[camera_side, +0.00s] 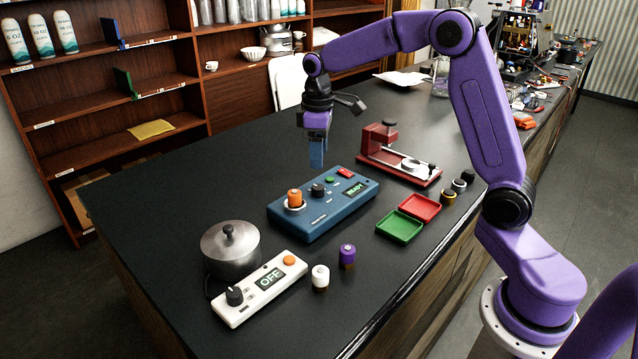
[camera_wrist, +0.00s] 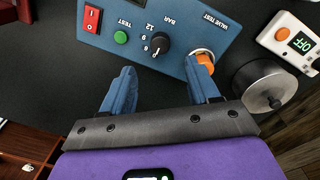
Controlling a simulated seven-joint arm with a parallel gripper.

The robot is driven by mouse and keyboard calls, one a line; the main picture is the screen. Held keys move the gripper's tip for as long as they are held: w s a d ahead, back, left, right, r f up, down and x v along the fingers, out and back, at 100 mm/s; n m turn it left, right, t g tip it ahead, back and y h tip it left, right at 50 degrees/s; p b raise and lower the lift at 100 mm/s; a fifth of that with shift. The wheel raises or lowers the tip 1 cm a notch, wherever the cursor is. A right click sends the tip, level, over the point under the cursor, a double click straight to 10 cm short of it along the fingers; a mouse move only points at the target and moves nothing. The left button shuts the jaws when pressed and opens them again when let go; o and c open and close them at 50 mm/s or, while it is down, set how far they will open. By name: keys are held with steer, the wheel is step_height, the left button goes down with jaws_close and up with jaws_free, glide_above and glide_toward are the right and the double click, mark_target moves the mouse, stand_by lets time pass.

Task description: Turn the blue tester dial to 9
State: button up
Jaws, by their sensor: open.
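The blue tester (camera_side: 325,212) lies on the dark counter, its display reading READY. Its black dial (camera_side: 318,189) sits mid-panel. In the wrist view the dial (camera_wrist: 160,43) appears upside down, with 12 and smaller numbers along its left side. A pale pointer mark shows at its lower edge; I cannot tell exactly which number it meets. My gripper (camera_side: 317,165) hangs pointing down above the tester's far side, apart from the dial. In the wrist view my gripper (camera_wrist: 162,84) has its two blue fingers spread wide, with nothing between them.
An orange-topped valve (camera_side: 295,197) stands in the tester's socket, with a green button (camera_side: 329,181) and red switch (camera_side: 345,173) also on the panel. A red fixture (camera_side: 400,165), green tray (camera_side: 400,227), red tray (camera_side: 421,207), metal pot (camera_side: 230,250) and white controller (camera_side: 260,288) surround it.

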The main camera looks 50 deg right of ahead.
mark_target(319, 187)
step_height(319, 187, down, 9)
steer(key=shift+w+d+f, duration=0.1)
steer(key=shift+d+f, duration=0.05)
steer(key=shift+f, duration=0.05)
stand_by(0.3)
steer(key=c, duration=1)
